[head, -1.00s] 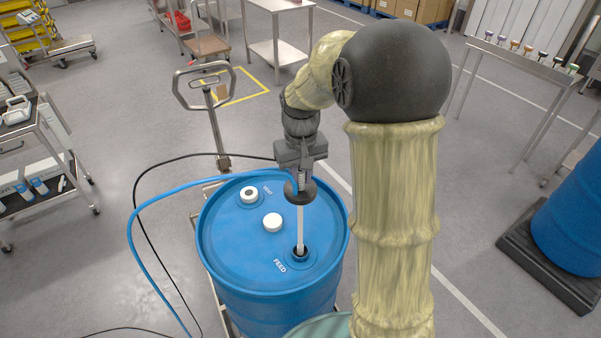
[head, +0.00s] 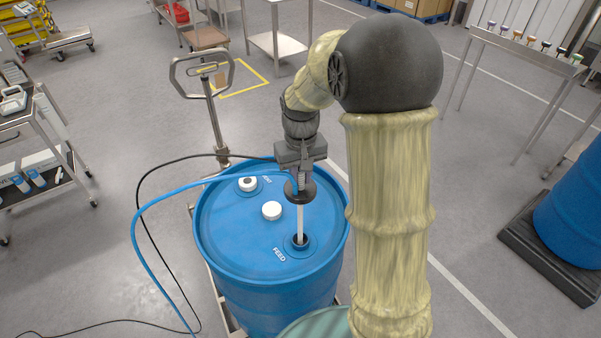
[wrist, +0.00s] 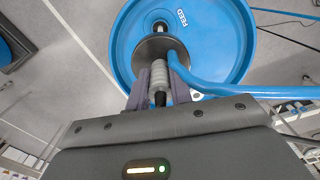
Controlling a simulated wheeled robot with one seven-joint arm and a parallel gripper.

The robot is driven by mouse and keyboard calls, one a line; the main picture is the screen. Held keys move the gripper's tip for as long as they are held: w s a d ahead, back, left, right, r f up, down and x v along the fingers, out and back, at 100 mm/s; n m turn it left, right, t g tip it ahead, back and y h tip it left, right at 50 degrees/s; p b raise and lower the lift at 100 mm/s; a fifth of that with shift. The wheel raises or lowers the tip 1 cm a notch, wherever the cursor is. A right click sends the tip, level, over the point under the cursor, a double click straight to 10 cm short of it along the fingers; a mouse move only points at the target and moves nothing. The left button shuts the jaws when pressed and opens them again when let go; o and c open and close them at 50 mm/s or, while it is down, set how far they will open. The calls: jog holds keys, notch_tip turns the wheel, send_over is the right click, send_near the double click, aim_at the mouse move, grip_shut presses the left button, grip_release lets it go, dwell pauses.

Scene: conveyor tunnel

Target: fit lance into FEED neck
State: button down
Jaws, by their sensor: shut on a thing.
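The lance (head: 300,222) is a pale upright tube with a dark round collar and a blue hose leaving its head. My gripper (head: 299,172) is shut on its ribbed upper part, and the wrist view shows the fingers (wrist: 159,88) on either side of that grey ribbed grip. The lance's lower end meets the dark opening of the FEED neck (head: 299,243) on the blue drum (head: 232,222); how deep it goes is hidden. The collar stands well above the neck.
A white cap (head: 271,210) and a second white fitting (head: 248,184) sit on the drum lid. The blue hose (head: 160,203) and a black cable loop to the left. A pallet-truck handle (head: 203,75) stands behind. Another blue drum (head: 572,225) is at right.

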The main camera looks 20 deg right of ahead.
aim_at(300, 188)
jog(key=shift+f+b, duration=2.35)
jog(key=shift+f, duration=1.4)
jog(key=shift+f+b, duration=4.65)
jog(key=shift+f, duration=2.75)
jog(key=c, duration=1.2)
grip_release()
jog(key=shift+o, duration=0.2)
notch_tip(300, 188, up, 18)
jog(key=shift+f, duration=0.25)
